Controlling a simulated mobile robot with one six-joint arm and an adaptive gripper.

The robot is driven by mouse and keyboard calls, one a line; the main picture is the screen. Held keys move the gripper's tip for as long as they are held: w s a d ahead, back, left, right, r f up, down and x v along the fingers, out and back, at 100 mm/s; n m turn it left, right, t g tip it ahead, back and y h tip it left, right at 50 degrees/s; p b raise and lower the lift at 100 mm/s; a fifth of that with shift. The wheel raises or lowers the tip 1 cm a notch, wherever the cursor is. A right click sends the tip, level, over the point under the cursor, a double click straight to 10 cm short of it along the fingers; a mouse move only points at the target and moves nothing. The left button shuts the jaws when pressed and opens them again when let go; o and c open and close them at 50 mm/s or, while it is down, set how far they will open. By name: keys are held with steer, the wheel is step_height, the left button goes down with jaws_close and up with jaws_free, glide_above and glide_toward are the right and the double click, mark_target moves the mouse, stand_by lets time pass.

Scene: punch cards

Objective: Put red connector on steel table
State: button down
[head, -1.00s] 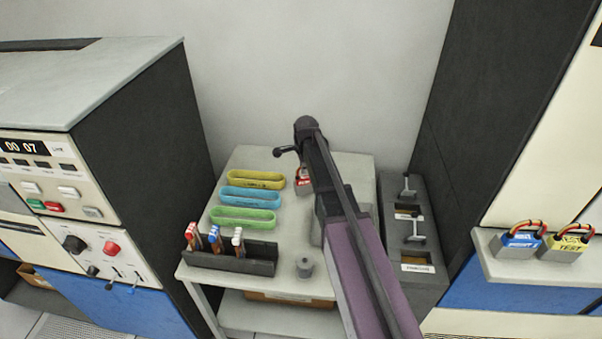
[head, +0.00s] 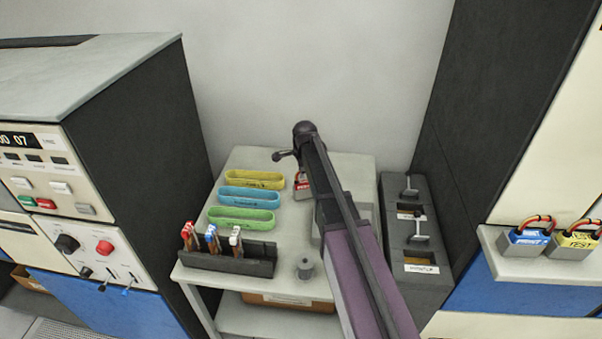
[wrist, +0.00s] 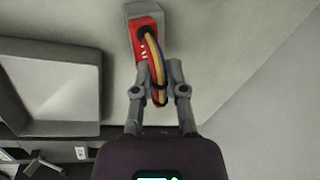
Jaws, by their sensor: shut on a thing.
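The red connector (head: 301,184) is at the back of the light grey steel table (head: 334,165), partly hidden by my arm in the head view. The wrist view shows its red face with a grey end (wrist: 144,32) and looped yellow, red and blue cables. My gripper (wrist: 158,90) is shut on these cable loops. The connector is on or just above the tabletop; I cannot tell whether it touches. The arm hides my gripper in the head view.
Yellow (head: 254,179), blue (head: 249,197) and green (head: 240,218) trays lie left of the connector. A dark rack (head: 228,261) and a grey spool (head: 305,268) are in front. A grey tray (wrist: 50,85) is beside the gripper. Blue (head: 523,243) and yellow (head: 572,246) connectors sit on the right shelf.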

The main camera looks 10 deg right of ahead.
steer(key=c, duration=0.7)
jaws_free()
steer(key=shift+r, duration=0.15)
steer(key=r+p, duration=0.3)
steer(key=p, duration=0.1)
steer(key=s+r+p, duration=0.1)
steer(key=r+p, duration=0.3)
steer(key=s+r+p, duration=0.1)
steer(key=r+p, duration=0.2)
steer(key=r, duration=0.1)
steer(key=shift+s+r+p, duration=0.15)
steer(key=shift+r+p, duration=0.1)
steer(key=shift+p, duration=0.15)
steer(key=shift+d, duration=0.1)
steer(key=shift+s, duration=0.1)
